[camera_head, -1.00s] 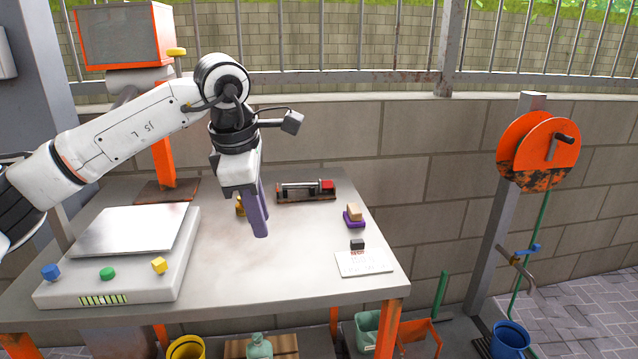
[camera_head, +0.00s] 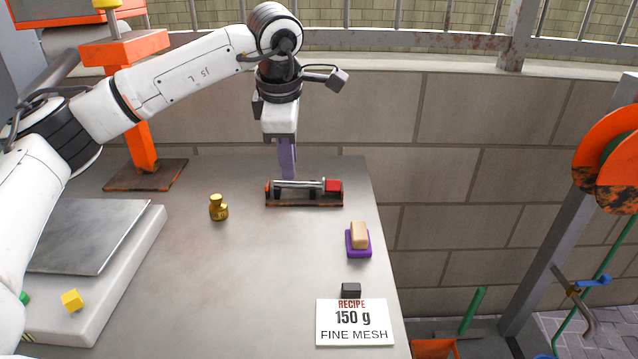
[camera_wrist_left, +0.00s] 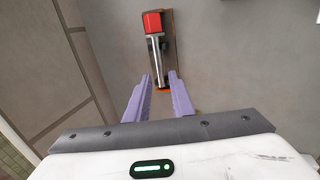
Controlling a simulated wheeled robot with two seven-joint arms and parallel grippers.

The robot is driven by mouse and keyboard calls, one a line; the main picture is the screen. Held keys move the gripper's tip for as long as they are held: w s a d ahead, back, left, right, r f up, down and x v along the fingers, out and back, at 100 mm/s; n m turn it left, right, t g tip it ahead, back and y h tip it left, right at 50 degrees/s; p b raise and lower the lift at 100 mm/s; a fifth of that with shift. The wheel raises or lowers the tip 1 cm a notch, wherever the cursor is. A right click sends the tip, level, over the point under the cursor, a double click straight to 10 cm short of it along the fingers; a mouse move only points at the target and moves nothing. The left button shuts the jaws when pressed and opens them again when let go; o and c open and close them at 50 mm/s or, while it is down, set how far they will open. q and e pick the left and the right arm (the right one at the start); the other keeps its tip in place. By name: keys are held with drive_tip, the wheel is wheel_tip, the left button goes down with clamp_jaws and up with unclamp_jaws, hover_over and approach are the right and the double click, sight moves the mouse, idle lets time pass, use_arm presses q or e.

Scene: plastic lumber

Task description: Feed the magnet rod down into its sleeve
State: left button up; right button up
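The magnet rod (camera_head: 300,184) is a silver bar with a red block (camera_head: 333,185) at its right end. It lies level on a low brown rack (camera_head: 300,203) with dark supports, at the back of the table. The rod also shows in the left wrist view (camera_wrist_left: 158,50), its red end farthest from the gripper. My left gripper (camera_head: 289,176) points down at the rack, just behind or over the rod. In the left wrist view its purple fingers (camera_wrist_left: 159,78) are apart, with the rod's near end seen between the tips. I cannot pick out a sleeve. My right gripper is not in view.
A brass weight (camera_head: 218,208) stands left of the rack. A tan block on a purple base (camera_head: 358,243), a dark block (camera_head: 351,290) and a recipe card (camera_head: 354,323) lie along the right edge. A scale (camera_head: 120,265) fills the left. The table's middle is clear.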

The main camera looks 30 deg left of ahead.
sight(294, 182)
use_arm(q)
drive_tip(key=x, duration=0.6)
drive_tip(key=shift+w+d, duration=0.2)
drive_tip(key=shift+w, duration=0.05)
clamp_jaws()
